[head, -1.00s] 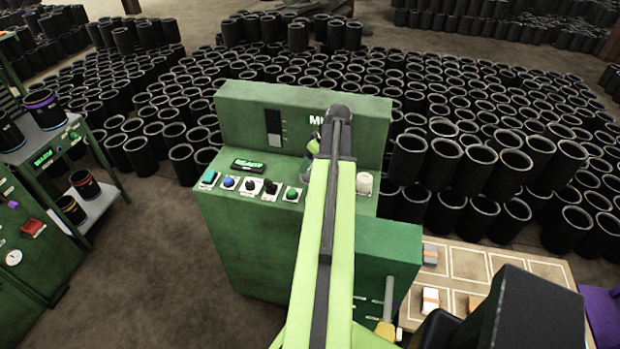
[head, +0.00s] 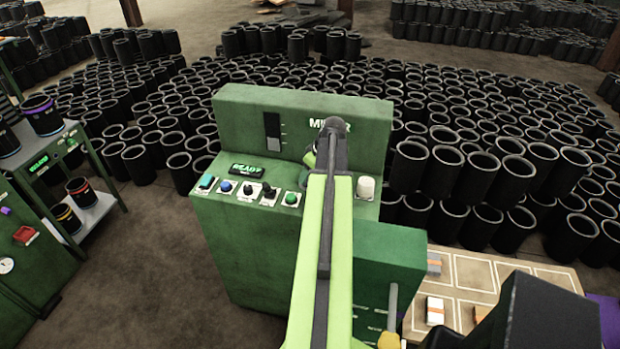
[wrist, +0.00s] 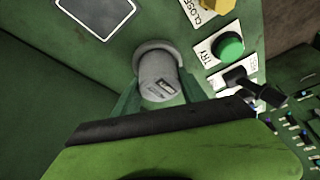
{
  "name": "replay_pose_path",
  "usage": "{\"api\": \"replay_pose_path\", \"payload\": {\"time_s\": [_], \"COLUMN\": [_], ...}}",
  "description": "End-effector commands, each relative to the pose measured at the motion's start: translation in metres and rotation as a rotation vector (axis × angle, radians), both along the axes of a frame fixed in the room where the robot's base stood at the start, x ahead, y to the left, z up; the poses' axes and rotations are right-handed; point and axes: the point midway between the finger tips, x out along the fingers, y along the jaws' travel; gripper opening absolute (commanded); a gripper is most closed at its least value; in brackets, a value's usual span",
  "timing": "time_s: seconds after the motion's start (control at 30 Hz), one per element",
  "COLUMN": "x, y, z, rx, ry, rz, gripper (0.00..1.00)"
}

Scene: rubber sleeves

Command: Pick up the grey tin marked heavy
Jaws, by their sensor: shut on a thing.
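The grey tin (wrist: 156,68) is a plain cylinder with a small dark and white label, too small to read, in the middle of the wrist view. My gripper (wrist: 160,92) is shut on it, with one green finger at each side. The tin's far end lies against or near the green surface behind it; I cannot tell if they touch. In the head view my yellow-green arm reaches over the green mixer (head: 258,266) and hides the tin and fingertips.
The mixer's sloped panel carries several buttons and knobs, including a green button (wrist: 228,47), close right of the tin. A marked board (head: 470,285) lies at lower right. Black sleeves (head: 290,75) crowd the floor behind.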

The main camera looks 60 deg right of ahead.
Motion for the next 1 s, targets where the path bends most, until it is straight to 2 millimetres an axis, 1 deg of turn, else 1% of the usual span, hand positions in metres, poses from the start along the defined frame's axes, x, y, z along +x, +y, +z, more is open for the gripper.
{"api": "replay_pose_path", "payload": {"time_s": [0.03, 0.1, 0.17, 0.37, 0.47, 0.57, 0.67, 0.8, 0.87, 1.0], "x": [0.0, 0.0, 0.0, 0.0, 0.0, 0.0, 0.0, 0.0, -0.016, -0.049], "y": [0.0, 0.0, 0.0, 0.0, 0.0, 0.0, 0.0, 0.0, 0.003, 0.007], "z": [0.0, 0.0, 0.0, 0.0, 0.004, 0.013, 0.027, 0.052, 0.057, 0.077], "rx": [0.0, 0.0, 0.0, 0.0, 0.0, 0.0, 0.0, 0.0, 0.0, 0.0], "ry": [0.0, 0.0, 0.0, 0.0, 0.0, 0.0, 0.0, 0.0, 0.0, 0.0], "rz": [0.0, 0.0, 0.0, 0.0, 0.0, 0.0, 0.0, 0.0, -0.003, -0.004], "gripper": [0.16, 0.07, 0.0, 0.0, 0.0, 0.0, 0.0, 0.0, 0.0, 0.0]}}
